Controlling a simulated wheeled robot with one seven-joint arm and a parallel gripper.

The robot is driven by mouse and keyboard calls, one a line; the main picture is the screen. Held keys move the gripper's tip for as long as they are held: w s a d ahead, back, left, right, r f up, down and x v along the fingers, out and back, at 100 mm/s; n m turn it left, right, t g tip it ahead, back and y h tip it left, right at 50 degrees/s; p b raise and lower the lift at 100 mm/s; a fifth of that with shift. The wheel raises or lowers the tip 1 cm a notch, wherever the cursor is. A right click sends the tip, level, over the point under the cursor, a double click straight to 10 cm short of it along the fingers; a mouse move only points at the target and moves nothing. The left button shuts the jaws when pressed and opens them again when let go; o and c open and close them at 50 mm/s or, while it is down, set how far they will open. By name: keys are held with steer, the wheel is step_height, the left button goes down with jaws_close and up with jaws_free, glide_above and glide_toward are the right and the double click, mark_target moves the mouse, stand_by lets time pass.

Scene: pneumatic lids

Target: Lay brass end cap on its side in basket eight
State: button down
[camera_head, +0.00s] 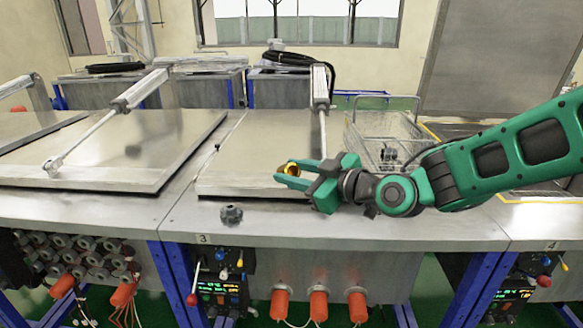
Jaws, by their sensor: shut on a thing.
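My green gripper (288,172) is shut on a small brass end cap (291,168). It holds the cap in front of the closed lid in the middle of the bench, and part of the cap is hidden by the jaws. A wire basket (385,118) stands on the bench to the right of that lid, behind my arm. Its lower part is partly hidden by my arm, and I cannot read a number on it.
A closed lid (262,150) with a cylinder lies behind my gripper; another lid (110,155) lies to the left. A dark knob-like part (231,214) sits on the bench's front strip. Control boxes and orange plugs (318,305) hang below the front edge.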

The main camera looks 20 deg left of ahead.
steer(key=shift+w+f, duration=0.1)
steer(key=shift+a+f, duration=0.15)
steer(key=shift+f, duration=0.9)
steer(key=shift+a+f, duration=0.1)
steer(key=shift+f, duration=3.55)
steer(key=c, duration=1.2)
jaws_free()
steer(key=shift+s+d, duration=0.1)
steer(key=shift+s, duration=0.1)
steer(key=v, duration=1)
steer(key=shift+d, duration=0.25)
